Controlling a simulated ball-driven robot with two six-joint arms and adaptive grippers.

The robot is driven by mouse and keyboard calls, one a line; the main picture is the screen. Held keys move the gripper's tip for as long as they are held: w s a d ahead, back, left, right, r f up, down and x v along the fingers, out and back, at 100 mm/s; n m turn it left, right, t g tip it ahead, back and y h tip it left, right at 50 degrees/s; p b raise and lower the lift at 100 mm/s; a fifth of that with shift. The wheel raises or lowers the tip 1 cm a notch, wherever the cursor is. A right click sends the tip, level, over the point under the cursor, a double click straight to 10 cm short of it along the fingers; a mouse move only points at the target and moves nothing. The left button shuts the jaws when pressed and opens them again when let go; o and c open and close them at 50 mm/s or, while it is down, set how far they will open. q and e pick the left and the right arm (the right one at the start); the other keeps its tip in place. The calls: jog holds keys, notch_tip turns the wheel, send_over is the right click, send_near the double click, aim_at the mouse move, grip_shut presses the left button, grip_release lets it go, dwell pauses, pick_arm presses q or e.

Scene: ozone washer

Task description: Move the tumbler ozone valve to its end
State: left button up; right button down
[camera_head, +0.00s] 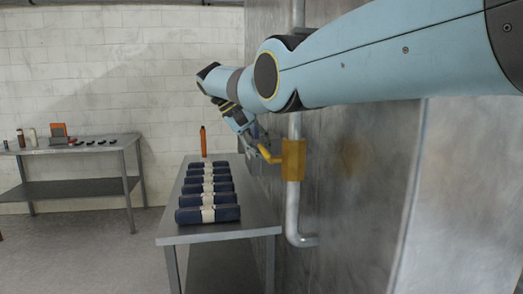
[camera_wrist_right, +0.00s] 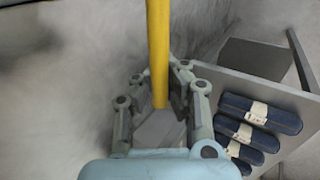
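The ozone valve is a yellow body (camera_head: 294,160) on a vertical grey pipe beside the metal wall in the head view. Its yellow lever (camera_head: 268,153) sticks out to the left, towards my right gripper (camera_head: 248,137). In the right wrist view, the lever (camera_wrist_right: 158,50) comes down from the top as a yellow bar. Its free end lies between the two fingers of my right gripper (camera_wrist_right: 160,78). The fingers are apart, with a gap seen on both sides of the lever. My left gripper is not in view.
A metal table (camera_head: 220,234) below the valve carries several dark rolls with pale bands (camera_head: 208,214) and an orange bottle (camera_head: 203,141). The metal wall (camera_head: 355,200) stands close to the right. Another table (camera_head: 75,146) with small items stands at the far left.

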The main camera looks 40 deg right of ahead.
jog(key=c, duration=2)
grip_release()
jog(key=shift+w+a, duration=0.15)
jog(key=shift+c, duration=0.2)
jog(key=o, duration=0.5)
jog(key=shift+w+a, duration=0.15)
jog(key=shift+r, duration=0.2)
notch_tip(320, 180, up, 9)
jog(key=shift+f, duration=0.1)
jog(key=shift+r, duration=0.5)
